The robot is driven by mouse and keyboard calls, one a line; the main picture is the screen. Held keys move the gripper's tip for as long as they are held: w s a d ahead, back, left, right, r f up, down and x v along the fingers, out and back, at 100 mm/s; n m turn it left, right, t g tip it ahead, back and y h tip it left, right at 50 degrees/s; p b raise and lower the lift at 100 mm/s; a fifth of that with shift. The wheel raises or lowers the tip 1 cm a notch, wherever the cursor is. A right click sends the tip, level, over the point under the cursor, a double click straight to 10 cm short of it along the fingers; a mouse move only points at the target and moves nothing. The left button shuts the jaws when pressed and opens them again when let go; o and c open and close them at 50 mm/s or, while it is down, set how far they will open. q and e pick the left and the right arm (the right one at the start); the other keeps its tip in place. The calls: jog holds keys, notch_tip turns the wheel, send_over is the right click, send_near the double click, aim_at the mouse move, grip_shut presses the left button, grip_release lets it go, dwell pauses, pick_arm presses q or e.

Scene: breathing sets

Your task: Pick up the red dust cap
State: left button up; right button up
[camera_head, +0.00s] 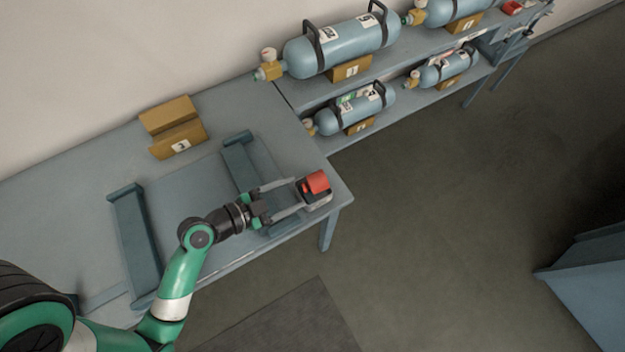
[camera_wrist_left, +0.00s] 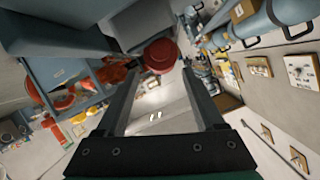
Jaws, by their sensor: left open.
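The red dust cap (camera_head: 317,181) sits on a small dark and grey holder (camera_head: 318,202) at the right end of the grey bench. My left gripper (camera_head: 298,193) reaches to it from the left, with its two fingers apart and the fingertips close to the cap and holder. In the left wrist view the round red cap (camera_wrist_left: 161,55) shows ahead, between the open fingertips (camera_wrist_left: 161,72). I cannot tell whether the fingers touch it. My right gripper is not in view.
Grey brackets (camera_head: 137,240) lie on the bench (camera_head: 75,195), with a brown numbered block (camera_head: 172,127) behind. The floor (camera_head: 430,210) right of the bench is clear. A blue surface (camera_head: 590,285) is at lower right.

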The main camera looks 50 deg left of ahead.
aim_at(309, 185)
pick_arm(q)
jog(key=x, duration=0.2)
jog(key=shift+w+r, duration=0.15)
jog(key=shift+w, duration=0.2)
jog(key=shift+b+x, duration=0.3)
jog(key=shift+x, duration=2.45)
jog(key=shift+s, duration=0.1)
jog(key=shift+c, duration=0.2)
jog(key=c, duration=0.9)
